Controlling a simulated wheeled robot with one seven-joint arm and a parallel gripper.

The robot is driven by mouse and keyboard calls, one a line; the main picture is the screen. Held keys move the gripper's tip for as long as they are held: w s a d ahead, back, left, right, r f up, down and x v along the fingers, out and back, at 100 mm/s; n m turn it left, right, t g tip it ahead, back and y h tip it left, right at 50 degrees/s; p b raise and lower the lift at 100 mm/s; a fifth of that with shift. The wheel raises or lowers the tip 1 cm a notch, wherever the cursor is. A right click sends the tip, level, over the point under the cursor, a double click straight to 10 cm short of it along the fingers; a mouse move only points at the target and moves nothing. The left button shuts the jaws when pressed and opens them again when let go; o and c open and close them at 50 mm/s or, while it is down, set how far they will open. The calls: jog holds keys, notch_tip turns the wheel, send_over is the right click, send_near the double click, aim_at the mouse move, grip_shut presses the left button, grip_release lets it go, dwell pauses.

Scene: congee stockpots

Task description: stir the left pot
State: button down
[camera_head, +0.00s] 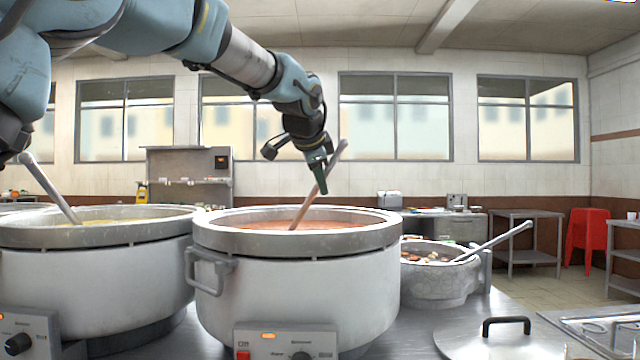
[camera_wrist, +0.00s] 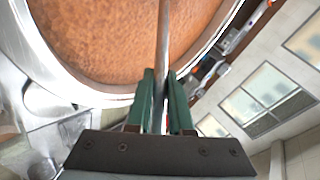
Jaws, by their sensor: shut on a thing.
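The left pot (camera_head: 95,285) is a large white stockpot with a grey rim, holding yellowish congee (camera_head: 110,221). A grey stirring stick (camera_head: 50,190) leans in it, untouched by my gripper. A second stockpot (camera_head: 300,280), to its right, holds reddish-brown congee (camera_head: 262,225), which also fills the top of the wrist view (camera_wrist: 110,45). My gripper (camera_head: 319,175) is above this second pot. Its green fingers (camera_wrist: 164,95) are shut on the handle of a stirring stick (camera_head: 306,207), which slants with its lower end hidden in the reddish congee.
A smaller speckled pot (camera_head: 435,285) with a ladle (camera_head: 495,241) stands to the right. A lid with a black handle (camera_head: 506,322) lies on the steel counter at front right. A red stool (camera_head: 587,238) and shelves stand behind.

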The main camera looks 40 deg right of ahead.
jog(key=shift+r, duration=0.1)
notch_tip(320, 180, up, 15)
jog(key=p, duration=1.4)
jog(key=shift+r, duration=0.15)
jog(key=shift+t+b, duration=0.3)
jog(key=shift+b, duration=0.35)
jog(key=shift+m+t+b, duration=0.4)
jog(key=shift+t+b, duration=0.3)
jog(key=shift+b, duration=1.1)
